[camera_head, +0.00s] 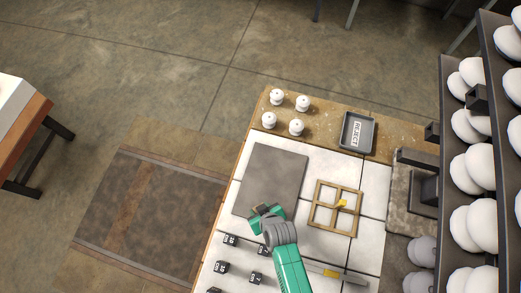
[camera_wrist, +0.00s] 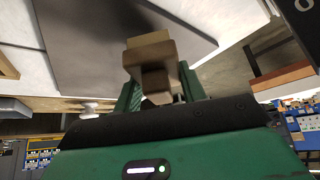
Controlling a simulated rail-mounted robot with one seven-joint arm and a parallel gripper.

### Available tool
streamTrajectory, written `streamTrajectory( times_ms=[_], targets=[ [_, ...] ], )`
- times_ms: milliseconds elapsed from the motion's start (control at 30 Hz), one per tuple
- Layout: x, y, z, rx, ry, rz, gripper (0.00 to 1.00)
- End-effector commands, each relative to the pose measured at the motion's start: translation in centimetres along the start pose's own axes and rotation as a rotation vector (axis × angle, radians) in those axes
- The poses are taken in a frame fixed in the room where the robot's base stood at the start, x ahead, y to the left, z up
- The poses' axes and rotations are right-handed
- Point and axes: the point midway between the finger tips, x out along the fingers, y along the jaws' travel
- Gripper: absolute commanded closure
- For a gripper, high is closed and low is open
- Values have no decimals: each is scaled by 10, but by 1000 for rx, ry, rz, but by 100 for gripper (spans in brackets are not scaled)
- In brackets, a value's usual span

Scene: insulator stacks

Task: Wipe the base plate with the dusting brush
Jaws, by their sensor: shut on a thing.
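The base plate (camera_head: 272,170) is a flat dark grey sheet lying on the white-topped table. It also fills the upper part of the wrist view (camera_wrist: 85,45). My gripper (camera_head: 265,213) is over the plate's lower edge in the head view. In the wrist view its green fingers (camera_wrist: 160,88) are shut on the dusting brush (camera_wrist: 149,48), a tan and brown block-like piece. The brush shows in front of the plate there. I cannot tell whether it touches the plate. In the head view the brush is small and mostly hidden by the gripper.
A wooden divided frame (camera_head: 318,222) with a yellow piece lies right of the plate. A REJECT tray (camera_head: 345,143) and several white insulators (camera_head: 297,127) stand behind it. Black labelled blocks (camera_head: 222,267) stand in front. A rack of insulators (camera_head: 480,160) rises at the right.

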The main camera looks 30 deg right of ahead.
Motion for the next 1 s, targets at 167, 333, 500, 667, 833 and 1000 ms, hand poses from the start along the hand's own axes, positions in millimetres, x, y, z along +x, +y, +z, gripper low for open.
streamTrajectory(
  times_ms=[167,333,500,667,833,1000],
  targets=[
    [-18,0,-11,-1,0,-1,81],
    [-30,0,-20,-1,0,-1,81],
    [-43,0,-28,-1,0,-1,81],
    [-46,0,-30,-1,0,-1,81],
    [-45,0,-30,-1,0,-1,81],
    [-45,0,-30,-1,0,-1,81]
  ],
)
